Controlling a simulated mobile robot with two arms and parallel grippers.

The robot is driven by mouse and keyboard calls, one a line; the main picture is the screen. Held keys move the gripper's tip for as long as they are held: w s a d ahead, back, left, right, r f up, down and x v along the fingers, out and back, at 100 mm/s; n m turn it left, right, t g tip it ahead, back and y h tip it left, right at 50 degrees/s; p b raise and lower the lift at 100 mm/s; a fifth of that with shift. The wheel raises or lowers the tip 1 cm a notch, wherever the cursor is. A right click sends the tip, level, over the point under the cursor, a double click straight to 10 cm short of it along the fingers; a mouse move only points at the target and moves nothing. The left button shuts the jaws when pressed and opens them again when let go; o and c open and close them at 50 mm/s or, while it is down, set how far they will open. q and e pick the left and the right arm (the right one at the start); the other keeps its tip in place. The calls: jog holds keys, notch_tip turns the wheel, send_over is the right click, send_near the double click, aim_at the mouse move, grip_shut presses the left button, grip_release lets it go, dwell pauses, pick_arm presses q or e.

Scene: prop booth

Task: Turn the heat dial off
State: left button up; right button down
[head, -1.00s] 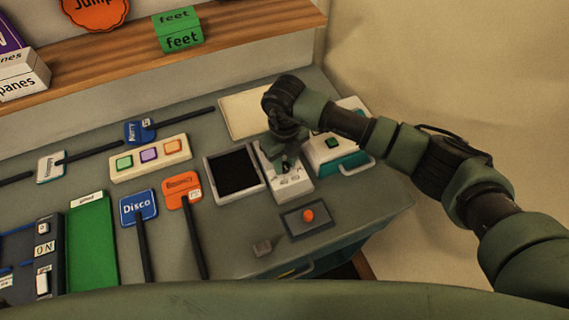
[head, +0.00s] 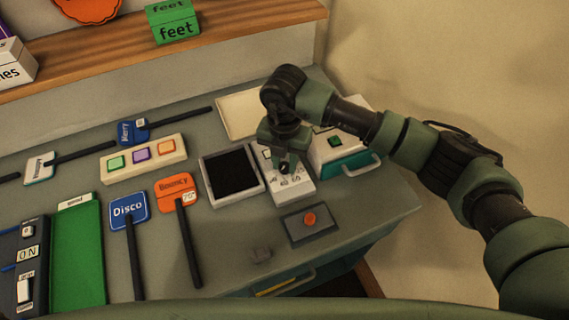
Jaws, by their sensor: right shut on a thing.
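The heat dial's white panel (head: 293,192) lies on the grey desk, between a dark framed pad and a teal-and-white box. Small dark numbers show on its near part. My right gripper (head: 285,167) is over the panel, pointing down, and is shut on the dial's dark knob. The gripper hides most of the knob and the panel's far part, so the knob's setting cannot be read. My left gripper is not in view.
The dark framed pad (head: 231,176) is close on the left. The teal-and-white box (head: 347,160) with a green button is close on the right. A grey plate with an orange button (head: 310,219) is in front. Signs on sticks, such as Disco (head: 128,209), lie left.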

aim_at(284, 165)
jog(key=m+b, duration=0.1)
jog(key=m, duration=0.4)
jog(key=shift+r, duration=0.1)
dwell(0.5)
jog(key=c, duration=1.1)
grip_release()
notch_tip(284, 165, up, 7)
jog(key=shift+f+b, duration=0.15)
jog(key=shift+b, duration=0.95)
jog(key=shift+r, duration=0.5)
